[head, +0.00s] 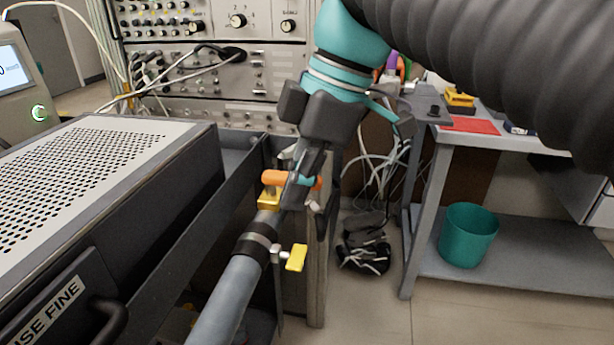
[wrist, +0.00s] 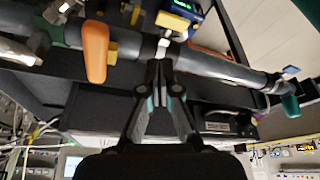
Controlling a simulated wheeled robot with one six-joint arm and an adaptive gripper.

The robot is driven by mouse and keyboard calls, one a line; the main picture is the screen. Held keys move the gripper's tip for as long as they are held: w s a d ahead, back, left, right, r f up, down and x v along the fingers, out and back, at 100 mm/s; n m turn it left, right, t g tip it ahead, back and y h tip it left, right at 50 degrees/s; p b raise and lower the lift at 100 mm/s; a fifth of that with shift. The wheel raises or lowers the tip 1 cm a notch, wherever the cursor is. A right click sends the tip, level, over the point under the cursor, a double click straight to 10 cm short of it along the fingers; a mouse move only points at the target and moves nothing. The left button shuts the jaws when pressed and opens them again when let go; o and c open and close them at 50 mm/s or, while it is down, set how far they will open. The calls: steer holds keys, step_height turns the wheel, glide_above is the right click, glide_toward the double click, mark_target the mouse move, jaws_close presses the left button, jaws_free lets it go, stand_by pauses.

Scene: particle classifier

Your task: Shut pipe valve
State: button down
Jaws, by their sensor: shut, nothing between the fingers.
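A grey pipe (head: 222,300) runs up from the bottom of the head view; the pipe (wrist: 215,65) crosses the top of the wrist view. An orange valve handle (head: 275,177) sits on it by a brass-yellow fitting (head: 269,198). In the wrist view the orange handle (wrist: 96,52) points down across the pipe, left of my fingertips. A small yellow handle (head: 296,258) sticks out lower on the pipe. My gripper (head: 300,188) is shut and empty, its tips (wrist: 160,72) close to the pipe beside the orange handle. I cannot tell whether they touch. It hides part of the handle.
A dark cabinet with a perforated light top (head: 90,155) stands at left. Instrument racks (head: 220,70) with cables are behind. At right are a workbench (head: 510,142), a teal bin (head: 468,236) and a cable heap (head: 365,245). The floor in front is clear.

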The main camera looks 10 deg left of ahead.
steer(key=w+r+p, duration=0.1)
steer(key=w+r, duration=0.2)
steer(key=r, duration=0.6)
steer(key=shift+w+a, duration=0.15)
steer(key=shift+w, duration=0.05)
